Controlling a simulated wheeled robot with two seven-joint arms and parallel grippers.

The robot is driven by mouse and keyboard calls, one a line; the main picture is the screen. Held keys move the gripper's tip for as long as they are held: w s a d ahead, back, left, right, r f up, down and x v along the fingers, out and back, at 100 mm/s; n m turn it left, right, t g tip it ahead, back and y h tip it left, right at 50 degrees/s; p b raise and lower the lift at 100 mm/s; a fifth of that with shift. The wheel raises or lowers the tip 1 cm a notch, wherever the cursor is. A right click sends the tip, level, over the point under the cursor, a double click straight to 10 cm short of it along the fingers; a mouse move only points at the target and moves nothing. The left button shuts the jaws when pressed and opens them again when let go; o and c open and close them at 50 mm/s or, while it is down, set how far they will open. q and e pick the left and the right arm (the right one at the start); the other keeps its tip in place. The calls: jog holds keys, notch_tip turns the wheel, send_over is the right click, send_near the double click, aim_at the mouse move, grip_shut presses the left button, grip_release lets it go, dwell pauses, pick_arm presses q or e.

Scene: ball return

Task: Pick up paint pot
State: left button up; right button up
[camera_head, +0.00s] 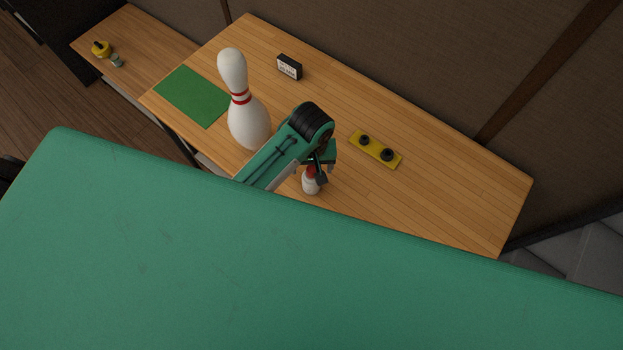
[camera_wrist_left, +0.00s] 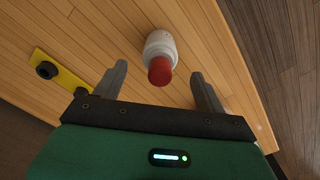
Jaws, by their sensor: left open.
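The paint pot (camera_head: 311,186) looks like a small white container with a red top, standing on the wooden table near its front edge. My left gripper (camera_head: 317,168) is just above it in the head view and covers part of it. In the left wrist view, the pot (camera_wrist_left: 160,50) shows its red top towards the camera. It lies ahead of the gap between the two fingers of my left gripper (camera_wrist_left: 158,76), which is open and empty. The fingers do not appear to touch it. My right gripper is not in view.
A large bowling pin (camera_head: 246,115) stands left of my left arm, beside a green mat (camera_head: 193,95). A yellow plate with two black knobs (camera_head: 376,150) lies to the right. A small black-and-white box (camera_head: 289,67) stands farther back. The table's right end is clear.

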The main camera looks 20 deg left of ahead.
aim_at(312, 181)
pick_arm(q)
jog(key=shift+f+p, duration=0.35)
jog(key=shift+p, duration=0.05)
notch_tip(312, 181, down, 3)
jog(key=shift+f+p, duration=0.2)
jog(key=shift+p, duration=0.45)
jog(key=shift+f, duration=0.4)
jog(key=c, duration=1.1)
jog(key=shift+r, duration=0.15)
